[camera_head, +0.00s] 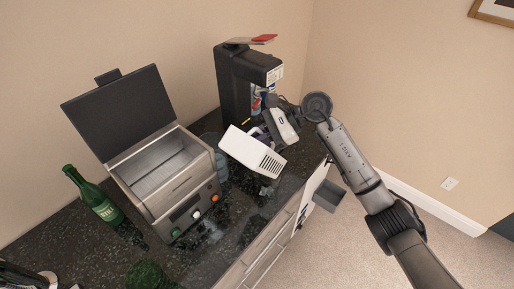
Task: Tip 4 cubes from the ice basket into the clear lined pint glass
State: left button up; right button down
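The white ice basket (246,148), with slots at one end, is held tilted above the counter, its slotted end toward the lower right. My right gripper (262,130) is at its back upper edge and appears shut on it; the fingertips are partly hidden. A clear bluish glass (221,168) stands left of the basket, partly covered by it; I cannot make out lines on it. Small clear pieces (265,190) show below the basket's slotted end, too small to tell what they are. No cubes are distinguishable inside the basket. My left gripper is not in view.
A steel ice maker (172,205) with its dark lid (118,115) raised stands left of the glass. A green bottle (93,195) stands further left. A black machine (234,85) stands behind the basket. A grey bin (329,195) is at the counter's right front edge.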

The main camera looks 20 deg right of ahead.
jog(key=shift+w+d+r+g+y+p, duration=0.3)
jog(key=shift+d+r+y+p, duration=0.25)
jog(key=shift+p, duration=0.5)
jog(key=shift+f, duration=0.1)
jog(key=shift+m, duration=0.3)
jog(key=shift+s+a+f+n+t+h, duration=0.25)
jog(key=shift+s+a+f+n+h, duration=0.15)
jog(key=shift+a+h, duration=0.3)
jog(key=shift+s+a+f+n+t+h, duration=0.3)
jog(key=shift+a+f+h, duration=0.2)
jog(key=shift+h, duration=0.25)
